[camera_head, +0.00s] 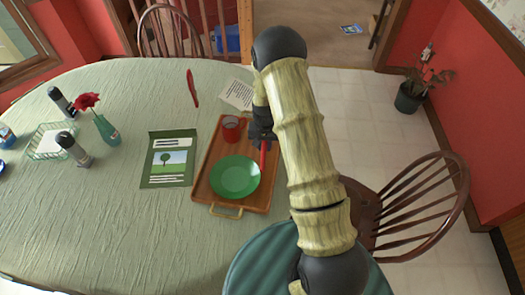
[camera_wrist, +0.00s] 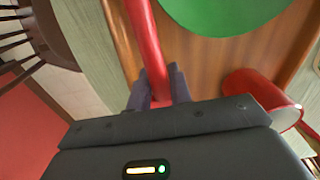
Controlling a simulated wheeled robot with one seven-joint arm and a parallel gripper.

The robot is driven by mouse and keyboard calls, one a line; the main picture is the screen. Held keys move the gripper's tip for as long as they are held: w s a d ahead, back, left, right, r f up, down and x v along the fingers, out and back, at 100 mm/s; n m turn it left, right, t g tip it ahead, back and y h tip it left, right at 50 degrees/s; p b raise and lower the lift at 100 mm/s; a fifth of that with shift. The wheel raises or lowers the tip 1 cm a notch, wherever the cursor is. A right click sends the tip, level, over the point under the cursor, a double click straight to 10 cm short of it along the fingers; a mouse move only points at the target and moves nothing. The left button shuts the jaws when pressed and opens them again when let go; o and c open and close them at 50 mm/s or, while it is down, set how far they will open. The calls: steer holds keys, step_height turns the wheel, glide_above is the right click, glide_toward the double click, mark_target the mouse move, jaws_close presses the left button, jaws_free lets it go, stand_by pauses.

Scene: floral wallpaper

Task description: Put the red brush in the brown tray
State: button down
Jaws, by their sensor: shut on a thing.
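My gripper (camera_head: 264,140) is shut on a slim red handle, the red brush (camera_head: 265,158). In the wrist view the brush (camera_wrist: 148,45) runs up between my two fingers (camera_wrist: 159,88), and its far end is cut off by the top edge. The brown tray (camera_head: 206,180) lies on the table below, with my gripper over its right side. I cannot tell whether the brush touches the tray. A green plate (camera_head: 235,178) and a red mug (camera_head: 232,130) are in the tray. They also show in the wrist view, plate (camera_wrist: 225,14) and mug (camera_wrist: 260,98).
Another slim red item (camera_head: 192,88) lies on the table behind the tray. A green booklet (camera_head: 167,160) lies left of the tray, and a paper (camera_head: 237,94) behind it. A vase with a red flower (camera_head: 105,128) stands further left. A wooden chair (camera_head: 420,205) is at the right.

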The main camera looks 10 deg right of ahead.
mark_target(264, 143)
steer(key=shift+f, duration=0.15)
steer(key=shift+f+p, duration=0.4)
steer(key=shift+f, duration=1.55)
steer(key=c, duration=1.3)
jaws_free()
step_height(264, 143, up, 12)
steer(key=shift+b, duration=1.2)
